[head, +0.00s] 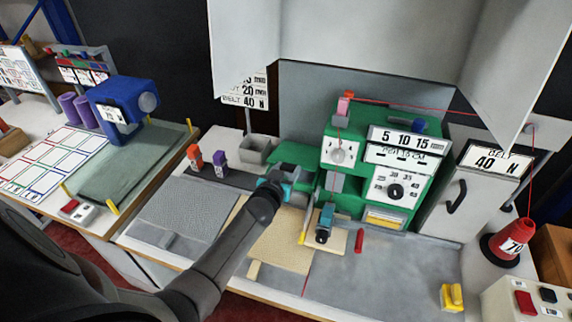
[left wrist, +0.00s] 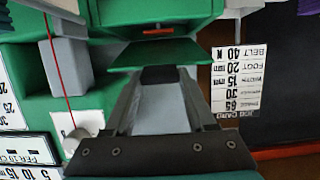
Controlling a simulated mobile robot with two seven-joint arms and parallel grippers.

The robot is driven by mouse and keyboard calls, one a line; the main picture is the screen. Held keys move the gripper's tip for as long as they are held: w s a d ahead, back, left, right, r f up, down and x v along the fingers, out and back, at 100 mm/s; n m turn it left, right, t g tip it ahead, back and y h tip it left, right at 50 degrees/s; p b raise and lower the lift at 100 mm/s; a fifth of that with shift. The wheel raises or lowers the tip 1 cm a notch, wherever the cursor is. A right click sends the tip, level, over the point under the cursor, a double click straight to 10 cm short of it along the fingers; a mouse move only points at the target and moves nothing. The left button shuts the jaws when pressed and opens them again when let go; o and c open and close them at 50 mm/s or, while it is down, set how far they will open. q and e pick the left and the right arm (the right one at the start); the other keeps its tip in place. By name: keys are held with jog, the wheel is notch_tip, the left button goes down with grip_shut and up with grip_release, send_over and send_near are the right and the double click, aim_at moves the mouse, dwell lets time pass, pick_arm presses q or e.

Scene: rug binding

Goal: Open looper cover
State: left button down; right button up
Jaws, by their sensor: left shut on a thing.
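The green sewing machine (head: 345,150) stands at the back of the bench. A flat green flap, which looks like the looper cover (head: 293,154), sticks out at its left side. In the left wrist view the green flap (left wrist: 165,57) stands out from the green body, below a slot with an orange strip (left wrist: 168,31). My left gripper (head: 283,180) is at the machine's left side, shut, with its fingertips (left wrist: 160,76) on the flap's edge. The exact contact is partly hidden. My right gripper is not in view.
An orange spool (head: 194,154) and a purple one (head: 219,162) stand left of my gripper. A grey box (head: 255,149) is behind it. A teal-and-black part (head: 325,223) sits at the machine's front. A red cone (head: 508,242) stands at right.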

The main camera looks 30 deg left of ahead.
pick_arm(q)
jog(key=shift+w+a+r+g+p, duration=0.1)
jog(key=shift+w+r+g+p, duration=0.2)
jog(key=shift+r+p, duration=0.6)
jog(key=shift+w+r+g+p, duration=0.25)
jog(key=shift+r+p, duration=0.3)
jog(key=shift+p, duration=0.5)
jog(key=shift+w+a+r+p, duration=0.1)
jog(key=shift+w+r+p, duration=0.1)
jog(key=shift+r+p, duration=0.2)
jog(key=w+a+r+p, duration=0.2)
jog(key=w+r, duration=0.8)
jog(key=w, duration=0.1)
jog(key=shift+w+a, duration=0.25)
jog(key=shift+a, duration=0.15)
jog(key=c, duration=0.7)
grip_release()
jog(key=o, duration=0.5)
jog(key=shift+s+f, duration=0.15)
jog(key=shift+f, duration=0.15)
jog(key=shift+s+d, duration=0.1)
